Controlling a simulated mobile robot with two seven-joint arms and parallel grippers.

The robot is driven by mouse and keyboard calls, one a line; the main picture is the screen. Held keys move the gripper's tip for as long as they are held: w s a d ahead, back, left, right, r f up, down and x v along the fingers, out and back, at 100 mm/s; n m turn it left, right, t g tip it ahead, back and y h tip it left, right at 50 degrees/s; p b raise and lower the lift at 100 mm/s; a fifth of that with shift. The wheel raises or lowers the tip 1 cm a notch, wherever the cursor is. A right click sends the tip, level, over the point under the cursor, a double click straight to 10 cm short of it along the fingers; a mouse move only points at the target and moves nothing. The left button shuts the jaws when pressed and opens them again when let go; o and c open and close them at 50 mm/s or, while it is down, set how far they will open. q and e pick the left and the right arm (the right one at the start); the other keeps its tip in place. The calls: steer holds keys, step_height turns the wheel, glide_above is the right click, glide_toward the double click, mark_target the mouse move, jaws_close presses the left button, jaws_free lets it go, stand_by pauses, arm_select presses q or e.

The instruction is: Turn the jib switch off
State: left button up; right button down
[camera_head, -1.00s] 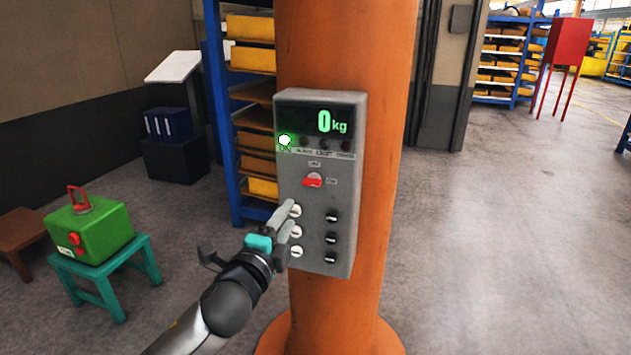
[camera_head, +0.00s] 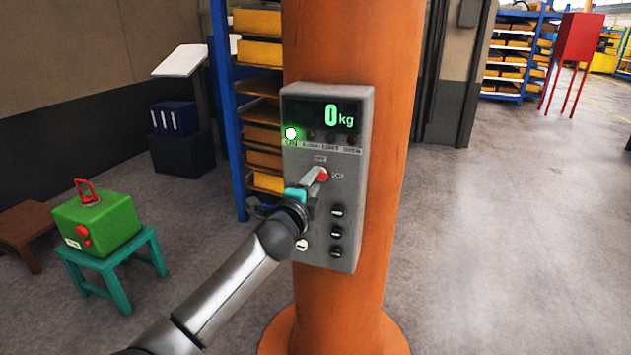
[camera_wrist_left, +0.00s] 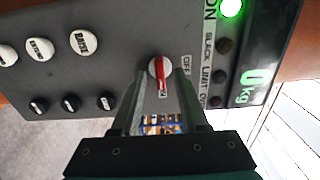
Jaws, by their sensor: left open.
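The jib switch is a red handle on a round white knob on the grey control box (camera_head: 360,185). In the left wrist view the red handle (camera_wrist_left: 158,76) points toward the lower label, and an OFF label sits beside the knob. My left gripper (camera_head: 317,176) is at the switch, with the red handle (camera_head: 323,175) partly hidden behind its fingers. In the wrist view my left gripper (camera_wrist_left: 161,76) is open, with a finger on either side of the handle. I cannot tell whether they touch it. My right gripper is not in view.
The box is fixed to an orange column (camera_head: 390,60). A green lamp (camera_head: 291,133) glows and the display (camera_head: 335,117) reads 0 kg.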

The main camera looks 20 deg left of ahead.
arm_select(q)
steer(key=shift+w, duration=0.75)
jaws_close()
